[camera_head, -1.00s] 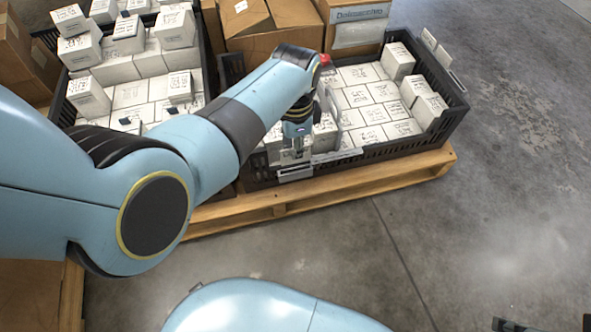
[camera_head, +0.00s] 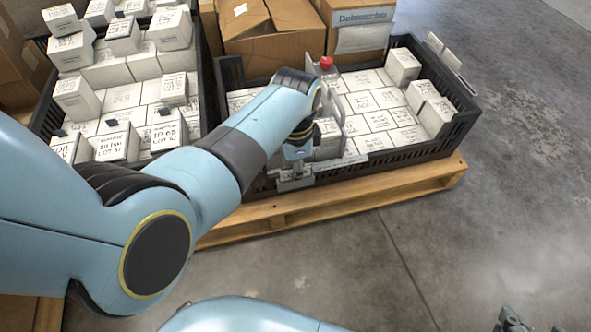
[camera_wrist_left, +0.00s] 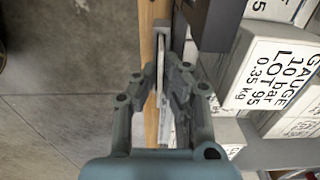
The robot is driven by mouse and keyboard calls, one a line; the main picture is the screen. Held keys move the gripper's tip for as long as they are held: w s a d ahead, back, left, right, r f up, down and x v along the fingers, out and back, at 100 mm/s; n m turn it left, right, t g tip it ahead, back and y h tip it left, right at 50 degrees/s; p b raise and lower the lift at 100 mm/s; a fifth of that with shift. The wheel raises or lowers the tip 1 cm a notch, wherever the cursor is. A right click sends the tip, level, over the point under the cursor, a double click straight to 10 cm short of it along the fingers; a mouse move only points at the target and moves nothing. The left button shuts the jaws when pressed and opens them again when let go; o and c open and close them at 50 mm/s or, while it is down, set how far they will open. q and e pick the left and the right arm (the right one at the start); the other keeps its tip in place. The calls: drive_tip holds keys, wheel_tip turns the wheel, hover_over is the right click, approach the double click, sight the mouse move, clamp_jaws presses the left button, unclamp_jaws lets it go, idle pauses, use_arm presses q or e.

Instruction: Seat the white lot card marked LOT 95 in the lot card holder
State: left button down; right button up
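My left gripper (camera_head: 293,158) is at the front wall of the right black crate (camera_head: 395,158). In the left wrist view its fingers (camera_wrist_left: 163,84) are shut on a thin pale card (camera_wrist_left: 161,65), seen edge-on, its marking not legible. A grey lot card holder (camera_head: 296,183) sits on the crate's front wall, just under the gripper and partly hidden by it. I cannot tell whether the card is inside the holder. My right gripper (camera_head: 530,322) is at the lower right edge, partly cut off, its fingertips apart, away from the crates.
White boxes (camera_head: 376,120) fill much of the right crate; one reads LOT 95 (camera_wrist_left: 280,75). A grey plate with a red knob (camera_head: 326,62) stands among them. A second crate (camera_head: 205,75) of boxes is at left. A wooden pallet (camera_head: 350,197) lies below; the floor in front is clear.

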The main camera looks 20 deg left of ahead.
use_arm(q)
drive_tip(key=shift+f, duration=0.1)
drive_tip(key=c, duration=1.5)
unclamp_jaws()
